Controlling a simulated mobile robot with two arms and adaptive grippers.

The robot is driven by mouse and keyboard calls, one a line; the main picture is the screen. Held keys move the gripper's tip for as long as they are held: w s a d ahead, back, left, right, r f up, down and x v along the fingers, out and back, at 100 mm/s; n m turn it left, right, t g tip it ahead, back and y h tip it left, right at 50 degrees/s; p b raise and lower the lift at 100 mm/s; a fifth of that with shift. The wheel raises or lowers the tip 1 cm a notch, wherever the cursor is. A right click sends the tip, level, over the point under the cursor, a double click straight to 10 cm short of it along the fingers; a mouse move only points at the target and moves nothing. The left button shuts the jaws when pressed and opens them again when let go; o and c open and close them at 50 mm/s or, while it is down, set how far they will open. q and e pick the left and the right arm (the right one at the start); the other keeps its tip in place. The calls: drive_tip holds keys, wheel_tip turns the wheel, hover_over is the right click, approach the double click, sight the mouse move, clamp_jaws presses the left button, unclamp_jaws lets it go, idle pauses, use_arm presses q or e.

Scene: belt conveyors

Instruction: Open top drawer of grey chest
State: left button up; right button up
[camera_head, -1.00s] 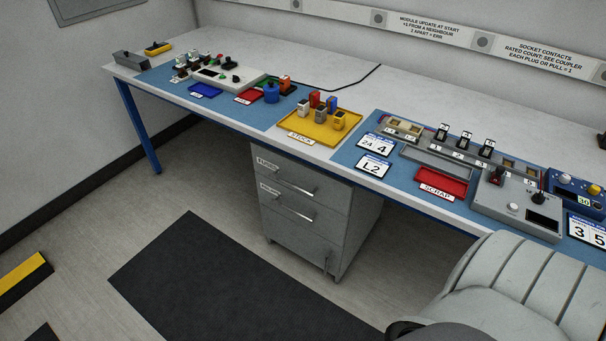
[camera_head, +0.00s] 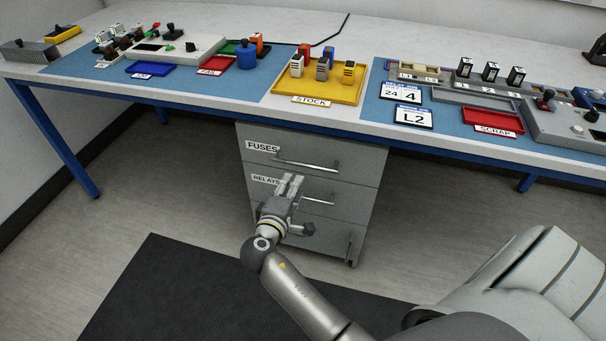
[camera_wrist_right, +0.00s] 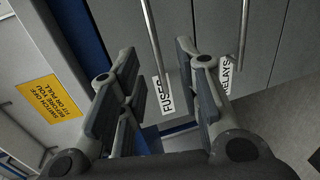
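The grey chest (camera_head: 345,225) stands under the bench, with its drawers shut. Its top drawer (camera_head: 350,165), labelled FUSES, has a horizontal bar handle (camera_head: 306,163). The middle drawer is labelled RELAYS and is partly hidden by my right gripper (camera_head: 291,182). This gripper is in front of the chest, its fingers upward and a little below the top handle in the head view. In the right wrist view my right gripper (camera_wrist_right: 155,65) is open, and the top handle (camera_wrist_right: 154,40) shows between its fingers, ahead of them. I see no contact. My left gripper is not in view.
The bench (camera_head: 215,108) overhangs the chest and carries a yellow STOCK tray (camera_head: 345,95), a red SCRAP tray (camera_head: 493,121) and devices. The RELAYS handle (camera_wrist_right: 244,35) runs close beside the right finger in the wrist view. A dark mat (camera_head: 170,290) lies on the clear floor in front.

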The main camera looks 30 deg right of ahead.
sight(303, 166)
drive_tip(key=x, duration=0.7)
drive_tip(key=b+x, duration=0.1)
drive_tip(key=x, duration=0.2)
drive_tip(key=shift+w+d+r, duration=0.15)
drive_tip(key=shift+d+r, duration=0.15)
drive_tip(key=shift+d, duration=0.1)
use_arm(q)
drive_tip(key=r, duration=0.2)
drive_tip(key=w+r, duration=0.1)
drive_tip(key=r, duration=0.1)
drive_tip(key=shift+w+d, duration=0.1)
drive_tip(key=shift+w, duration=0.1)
use_arm(e)
clamp_jaws()
